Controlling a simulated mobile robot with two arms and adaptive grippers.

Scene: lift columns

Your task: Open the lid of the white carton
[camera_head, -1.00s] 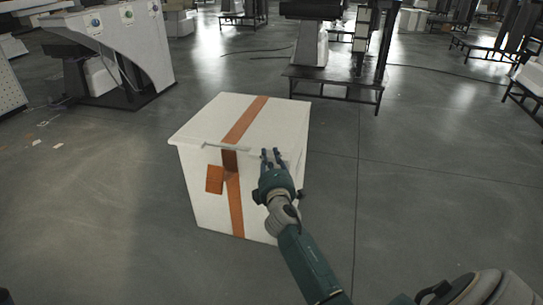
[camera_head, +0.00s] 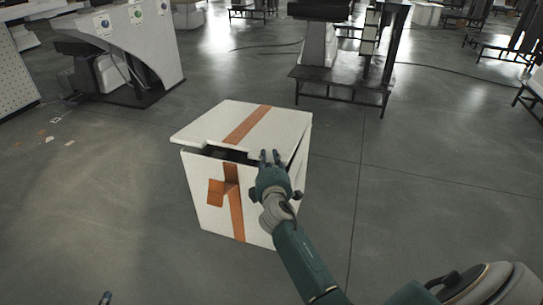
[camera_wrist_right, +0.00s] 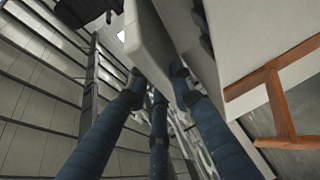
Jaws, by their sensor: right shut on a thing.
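The white carton (camera_head: 213,219) stands on the floor in the middle of the head view, with an orange tape strip down its front and a loose flap of tape. Its lid (camera_head: 279,132) is tilted up at the front, and a dark gap shows beneath it. My right gripper (camera_head: 269,156) is shut on the front edge of the lid, right of the tape. In the right wrist view, the fingers (camera_wrist_right: 160,80) close around the pale lid edge (camera_wrist_right: 152,45). A fingertip of my left gripper (camera_head: 106,298) shows at the bottom left; its opening is hidden.
A grey machine stand (camera_head: 140,55) is at the back left. A dark metal bench (camera_head: 340,77) stands behind the carton. A cable (camera_head: 440,69) runs along the floor at the back. The floor on both sides of the carton is clear, apart from small scraps at left.

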